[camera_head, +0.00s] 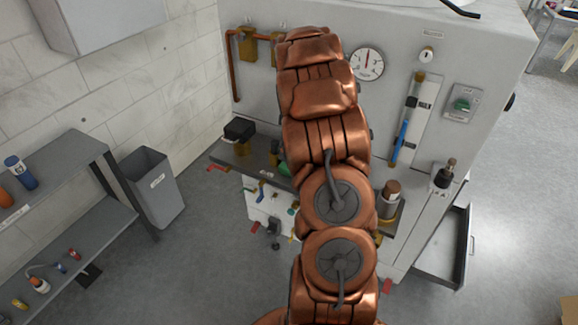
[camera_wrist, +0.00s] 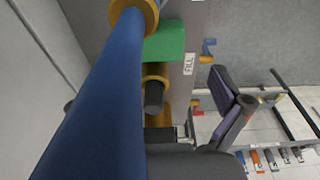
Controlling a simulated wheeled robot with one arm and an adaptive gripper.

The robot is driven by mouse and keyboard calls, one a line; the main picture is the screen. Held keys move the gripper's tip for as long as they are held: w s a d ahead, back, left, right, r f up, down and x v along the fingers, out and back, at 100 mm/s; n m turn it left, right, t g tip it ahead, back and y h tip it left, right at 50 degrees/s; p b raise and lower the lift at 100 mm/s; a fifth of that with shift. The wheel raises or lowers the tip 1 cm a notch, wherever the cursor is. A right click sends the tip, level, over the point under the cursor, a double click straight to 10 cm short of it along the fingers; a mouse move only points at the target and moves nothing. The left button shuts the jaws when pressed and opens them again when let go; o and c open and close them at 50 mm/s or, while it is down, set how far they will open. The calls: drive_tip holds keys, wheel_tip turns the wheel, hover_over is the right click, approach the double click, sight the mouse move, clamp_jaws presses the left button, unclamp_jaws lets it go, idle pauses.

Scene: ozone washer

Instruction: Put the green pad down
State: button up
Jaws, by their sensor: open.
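The green pad (camera_wrist: 165,42) shows in the wrist view as a flat green piece by the grey shelf strip labelled FILL, partly covered by a large blue tube and a brass fitting. In the head view, a small green patch (camera_head: 283,168) shows on the shelf at the left edge of my arm. My gripper (camera_wrist: 226,92) is open in the wrist view. One dark finger with a purplish inner face stands right of and below the pad, apart from it in the picture. The other finger is not clearly visible. My arm hides the gripper in the head view.
The blue tube (camera_wrist: 100,95) fills the wrist view's left side. A dark-ended brass fitting (camera_wrist: 155,85) lies below the pad. In the head view, the shelf (camera_head: 240,160) holds a black box (camera_head: 239,130) and a brown bottle (camera_head: 389,199). An open drawer (camera_head: 450,250) juts out right.

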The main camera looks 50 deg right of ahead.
drive_tip(key=shift+w+f+p, duration=0.2)
drive_tip(key=shift+f+p, duration=0.6)
drive_tip(key=shift+f, duration=1.05)
drive_tip(key=shift+w+f+p, duration=0.2)
drive_tip(key=shift+f+p, duration=0.6)
drive_tip(key=shift+f, duration=1.05)
drive_tip(key=c, duration=1.1)
wheel_tip(320, 180, up, 10)
drive_tip(key=b, duration=0.3)
